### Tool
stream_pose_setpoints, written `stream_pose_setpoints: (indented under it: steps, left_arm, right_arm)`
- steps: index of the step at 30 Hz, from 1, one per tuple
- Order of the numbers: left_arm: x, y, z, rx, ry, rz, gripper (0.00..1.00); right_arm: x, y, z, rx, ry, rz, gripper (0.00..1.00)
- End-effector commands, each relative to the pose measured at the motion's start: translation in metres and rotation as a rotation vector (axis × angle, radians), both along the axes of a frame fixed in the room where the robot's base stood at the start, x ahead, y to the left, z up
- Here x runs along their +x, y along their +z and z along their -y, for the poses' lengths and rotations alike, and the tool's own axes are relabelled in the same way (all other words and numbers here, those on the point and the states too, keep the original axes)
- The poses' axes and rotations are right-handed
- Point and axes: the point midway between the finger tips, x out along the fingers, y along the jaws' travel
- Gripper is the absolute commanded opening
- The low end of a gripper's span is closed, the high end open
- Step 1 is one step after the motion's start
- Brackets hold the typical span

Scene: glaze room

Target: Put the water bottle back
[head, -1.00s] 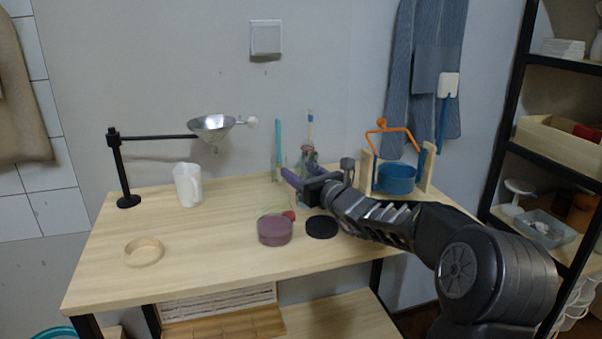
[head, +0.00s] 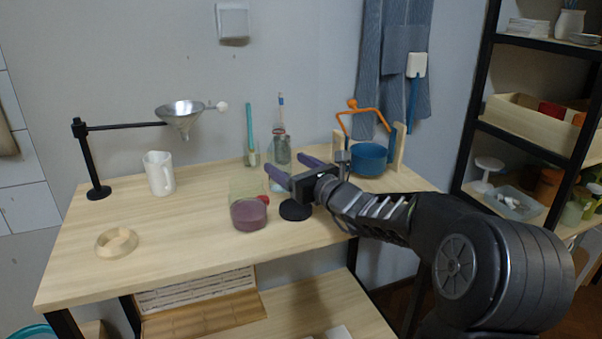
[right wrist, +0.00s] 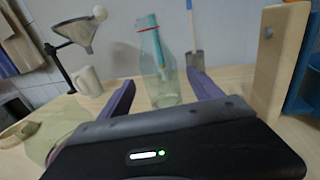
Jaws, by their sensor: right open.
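The water bottle is clear glass with a narrowing neck and a red band. In the right wrist view the bottle (right wrist: 157,82) stands upright on the table, between and just beyond the spread purple fingers of my right gripper (right wrist: 161,86). In the head view the bottle (head: 281,150) is at the back of the table, partly hidden by a finger and overlapping a brush behind it. My right gripper (head: 286,166) is open and holds nothing. I cannot tell whether a finger touches the glass. My left gripper is out of view.
A jar with a teal tool (head: 250,130) stands left of the bottle. A wooden stand (head: 399,145) with a blue pot (head: 369,159) is to the right. A purple tub (head: 248,214) and black disc (head: 295,210) lie in front. A white pitcher (head: 159,173) and funnel (head: 181,112) are left.

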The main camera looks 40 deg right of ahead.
Motion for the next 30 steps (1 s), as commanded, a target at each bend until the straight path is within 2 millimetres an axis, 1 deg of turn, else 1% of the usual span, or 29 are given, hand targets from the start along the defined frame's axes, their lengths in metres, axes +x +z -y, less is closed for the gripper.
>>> stream_pose_setpoints:
  steps: [1, 3, 6, 9, 13, 30]
  left_arm:
    - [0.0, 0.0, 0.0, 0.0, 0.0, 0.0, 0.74]
    - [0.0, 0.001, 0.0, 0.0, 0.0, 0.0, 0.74]
    - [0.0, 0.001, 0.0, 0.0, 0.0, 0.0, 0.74]
    - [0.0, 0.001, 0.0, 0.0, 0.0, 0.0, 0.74]
    - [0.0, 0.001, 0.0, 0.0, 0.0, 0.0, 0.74]
    - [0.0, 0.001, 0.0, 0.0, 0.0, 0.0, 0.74]
  right_arm:
    - [-0.012, 0.001, 0.0, -0.003, -0.002, 0.001, 0.74]
    - [-0.024, 0.001, -0.002, 0.0, -0.001, 0.001, 0.74]
    - [-0.038, 0.001, -0.003, -0.001, -0.001, 0.0, 0.74]
    - [-0.046, 0.0, -0.004, 0.0, 0.0, 0.0, 0.74]
    - [-0.049, 0.0, -0.004, 0.001, 0.001, 0.0, 0.74]
    - [-0.049, 0.0, -0.004, 0.0, 0.001, 0.0, 0.74]
